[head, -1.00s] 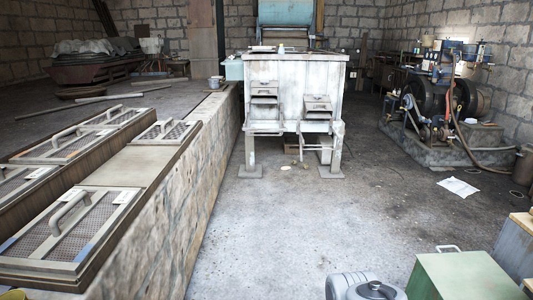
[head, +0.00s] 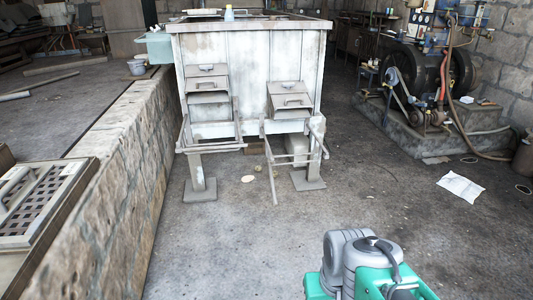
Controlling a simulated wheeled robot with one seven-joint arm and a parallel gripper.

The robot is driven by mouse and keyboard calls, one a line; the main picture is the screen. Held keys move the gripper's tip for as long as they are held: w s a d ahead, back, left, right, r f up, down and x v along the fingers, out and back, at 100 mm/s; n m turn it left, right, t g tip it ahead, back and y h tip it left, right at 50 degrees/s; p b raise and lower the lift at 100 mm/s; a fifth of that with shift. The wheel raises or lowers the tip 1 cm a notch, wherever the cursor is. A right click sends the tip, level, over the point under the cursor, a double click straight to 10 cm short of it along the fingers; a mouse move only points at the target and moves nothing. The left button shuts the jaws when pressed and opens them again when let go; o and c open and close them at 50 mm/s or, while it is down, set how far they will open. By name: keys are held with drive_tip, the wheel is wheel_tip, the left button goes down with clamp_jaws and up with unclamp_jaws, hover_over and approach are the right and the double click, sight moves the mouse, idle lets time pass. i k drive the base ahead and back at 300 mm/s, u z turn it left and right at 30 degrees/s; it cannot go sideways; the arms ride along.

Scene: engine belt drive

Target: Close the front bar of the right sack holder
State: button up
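The right sack holder (head: 293,160) is a thin grey metal frame below the right chute (head: 289,98) of the pale, worn metal machine. A long bar (head: 270,172) at its left side slants down and forward to a free lower end, apart from the holder's right side arm (head: 318,138). This looks like the front bar standing open. The left sack holder (head: 212,147) has a bar running across its front below the left chute (head: 207,84). Part of my arm (head: 360,262), grey and green, shows at the bottom. My gripper is out of view.
The machine body (head: 250,65) stands beyond open concrete floor (head: 240,240). A low stone wall (head: 110,180) with a mesh-covered hatch (head: 35,205) runs along the left. An engine (head: 440,80) on a plinth and a white paper (head: 460,187) are at the right.

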sight(274, 194)
drive_tip(key=u, duration=0.1)
drive_tip(key=i, duration=1.7)
drive_tip(key=u, duration=0.1)
drive_tip(key=k, duration=0.5)
drive_tip(key=u, duration=1.15)
drive_tip(key=i, duration=0.9)
drive_tip(key=u, duration=0.35)
